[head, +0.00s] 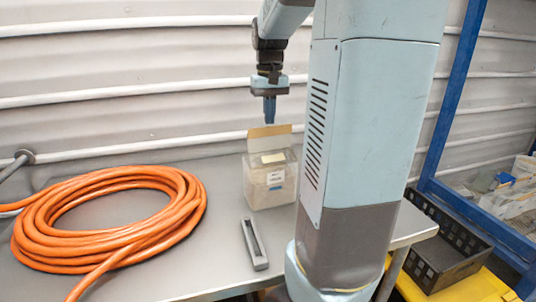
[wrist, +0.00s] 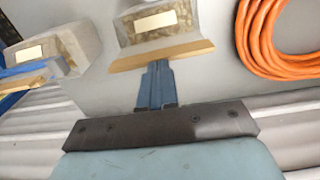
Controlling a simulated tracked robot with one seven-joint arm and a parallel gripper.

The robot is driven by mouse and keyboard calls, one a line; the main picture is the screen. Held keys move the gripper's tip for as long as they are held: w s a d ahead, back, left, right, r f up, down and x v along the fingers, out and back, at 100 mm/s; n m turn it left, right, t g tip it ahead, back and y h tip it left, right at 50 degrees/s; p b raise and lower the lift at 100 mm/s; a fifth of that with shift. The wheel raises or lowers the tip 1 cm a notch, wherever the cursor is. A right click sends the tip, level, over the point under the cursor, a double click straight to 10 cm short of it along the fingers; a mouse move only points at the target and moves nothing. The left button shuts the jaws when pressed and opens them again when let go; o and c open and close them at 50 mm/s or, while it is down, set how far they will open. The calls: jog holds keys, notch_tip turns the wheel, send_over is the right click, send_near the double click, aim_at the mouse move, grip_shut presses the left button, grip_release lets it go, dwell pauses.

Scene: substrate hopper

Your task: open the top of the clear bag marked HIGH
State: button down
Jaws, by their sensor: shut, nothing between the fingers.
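A clear bag (head: 284,194) with a pale label stands upright on the grey table, with tan-brown contents. A tan strip (head: 269,132) runs along its top. The bag also shows in the wrist view (wrist: 128,38), with its tan strip (wrist: 181,52) nearest my fingers. The label writing is too small to read, so I cannot tell whether it says HIGH. My gripper (head: 270,121) points down just above the strip, shut and empty. Its blue fingers also show in the wrist view (wrist: 157,64); I cannot tell whether they touch the strip.
A second bag (wrist: 85,42) with a blue edge stands to the left in the wrist view. An orange hose coil (head: 110,215) lies left on the table. A grey bar-shaped tool (head: 254,244) lies in front of the bag. A black crate (head: 447,240) is at right.

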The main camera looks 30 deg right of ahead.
jog(key=shift+w+d, duration=0.15)
jog(key=shift+w, duration=0.45)
jog(key=shift+w+d, duration=0.15)
jog(key=shift+w, duration=0.45)
jog(key=shift+f, duration=0.65)
jog(key=shift+s, duration=0.1)
jog(key=s+a, duration=0.1)
jog(key=s, duration=0.6)
jog(key=shift+a, duration=0.35)
dwell(0.9)
jog(key=shift+s, duration=0.2)
jog(key=shift+s+a+f, duration=0.2)
jog(key=shift+s, duration=0.6)
jog(key=shift+s+a+f, duration=0.15)
jog(key=shift+s+f, duration=0.05)
jog(key=shift+s, duration=0.55)
jog(key=shift+s+a+f, duration=0.2)
jog(key=shift+s, duration=0.6)
jog(key=shift+r, duration=0.1)
